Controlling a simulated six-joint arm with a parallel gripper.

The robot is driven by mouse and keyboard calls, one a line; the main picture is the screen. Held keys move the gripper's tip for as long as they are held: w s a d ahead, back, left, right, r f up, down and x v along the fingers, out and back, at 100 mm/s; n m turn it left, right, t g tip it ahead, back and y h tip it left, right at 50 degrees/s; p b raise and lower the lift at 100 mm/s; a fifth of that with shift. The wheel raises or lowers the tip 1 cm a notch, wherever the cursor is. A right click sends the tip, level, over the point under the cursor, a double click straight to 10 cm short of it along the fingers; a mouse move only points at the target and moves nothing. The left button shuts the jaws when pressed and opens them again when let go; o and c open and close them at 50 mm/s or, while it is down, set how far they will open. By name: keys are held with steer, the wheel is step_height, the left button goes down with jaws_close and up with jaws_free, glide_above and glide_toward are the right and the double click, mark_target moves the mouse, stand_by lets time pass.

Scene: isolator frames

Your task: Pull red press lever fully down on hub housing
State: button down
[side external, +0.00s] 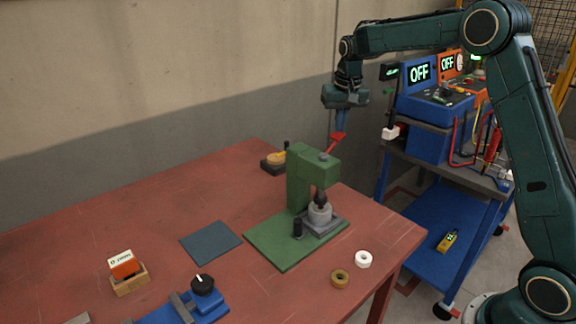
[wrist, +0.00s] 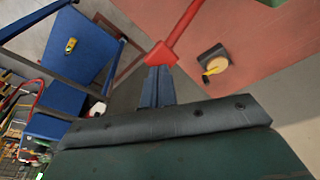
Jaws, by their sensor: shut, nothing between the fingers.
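The red press lever (side external: 334,143) angles up and to the right from the top of the green press (side external: 298,180), so it is raised. Its red end also shows in the wrist view (wrist: 163,54). My gripper (side external: 340,129) is shut and empty, pointing down, with its blue fingertips right at the lever's upper end. In the wrist view the closed fingers (wrist: 157,72) meet or overlap the lever end; I cannot tell whether they touch. The light grey hub housing (side external: 319,213) sits on the press's grey plate under the dark ram.
A white ring (side external: 363,259) and a brown ring (side external: 340,279) lie at the table's right front. A dark block with a yellow part (side external: 274,161) sits behind the press. A blue cart (side external: 430,215) with instruments stands at the right. The table's left middle is mostly clear.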

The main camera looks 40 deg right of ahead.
steer(key=shift+w+a+v, duration=0.15)
steer(key=shift+v, duration=0.65)
steer(key=shift+w+a+v, duration=0.1)
steer(key=shift+w+v, duration=0.05)
steer(key=shift+v, duration=0.65)
steer(key=shift+w+a+v, duration=0.1)
steer(key=shift+a+v, duration=0.05)
steer(key=shift+v, duration=0.65)
steer(key=shift+s+a+r, duration=0.2)
steer(key=shift+s+r, duration=0.15)
steer(key=shift+r, duration=0.05)
steer(key=s+a+r+n+t, duration=0.1)
steer(key=s+a+r+n, duration=0.2)
steer(key=s, duration=0.6)
steer(key=s+a+r+t, duration=0.1)
steer(key=s+a+r, duration=0.35)
steer(key=s, duration=0.45)
steer(key=s+a+f+n, duration=0.1)
steer(key=s+a+f, duration=0.1)
steer(key=s, duration=0.6)
steer(key=s+a+f+n+t+y, duration=0.1)
steer(key=s+a+f+n, duration=0.1)
steer(key=s+f, duration=0.3)
steer(key=s+a, duration=0.1)
steer(key=s, duration=0.3)
steer(key=shift+a+f+t, duration=0.15)
steer(key=shift+a+t, duration=0.1)
steer(key=shift+t, duration=0.05)
